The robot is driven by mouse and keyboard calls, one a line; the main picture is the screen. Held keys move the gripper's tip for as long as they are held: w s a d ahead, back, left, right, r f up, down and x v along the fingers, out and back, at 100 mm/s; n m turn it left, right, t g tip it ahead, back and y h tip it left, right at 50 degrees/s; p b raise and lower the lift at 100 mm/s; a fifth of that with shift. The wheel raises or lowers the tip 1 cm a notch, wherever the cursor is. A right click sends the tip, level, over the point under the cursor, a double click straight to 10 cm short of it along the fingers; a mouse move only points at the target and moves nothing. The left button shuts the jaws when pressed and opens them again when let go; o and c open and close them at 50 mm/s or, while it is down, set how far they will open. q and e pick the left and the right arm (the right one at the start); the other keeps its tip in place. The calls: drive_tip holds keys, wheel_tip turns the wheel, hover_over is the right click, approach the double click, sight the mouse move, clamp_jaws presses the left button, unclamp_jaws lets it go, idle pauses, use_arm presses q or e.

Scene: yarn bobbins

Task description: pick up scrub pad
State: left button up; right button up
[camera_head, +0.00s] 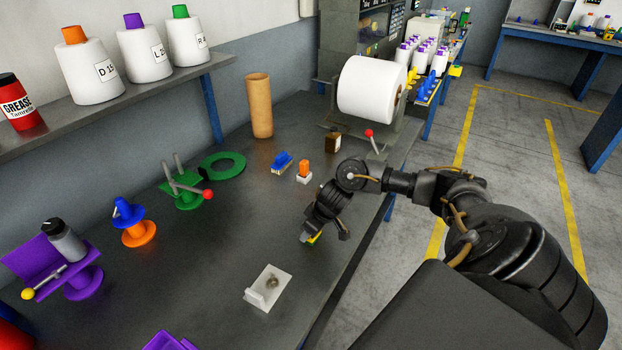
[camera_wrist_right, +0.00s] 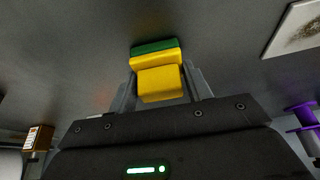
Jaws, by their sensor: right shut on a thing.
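The scrub pad (camera_wrist_right: 158,82) is a yellow block with a green layer on its far side. In the right wrist view it sits between the two fingers of my right gripper (camera_wrist_right: 162,88), which is shut on it. In the head view only a small yellow and green part of the pad (camera_head: 314,239) shows below my right gripper (camera_head: 318,232), near the table's right edge. The gripper and wrist hide the rest. I cannot tell whether the pad touches the table. My left gripper is not in view.
A white plate with a brown stain (camera_head: 267,288) lies nearby on the dark table (camera_head: 220,260). A blue-topped brush (camera_head: 282,162), an orange-topped item (camera_head: 304,172), a small brown box (camera_head: 333,142) and a large white roll (camera_head: 368,90) stand farther back. Colored holders line the left.

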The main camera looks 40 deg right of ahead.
drive_tip(key=shift+r, duration=0.65)
drive_tip(key=s+a+r+p, duration=0.7)
drive_tip(key=s+a+r, duration=0.2)
drive_tip(key=a+r, duration=0.2)
drive_tip(key=shift+r, duration=0.3)
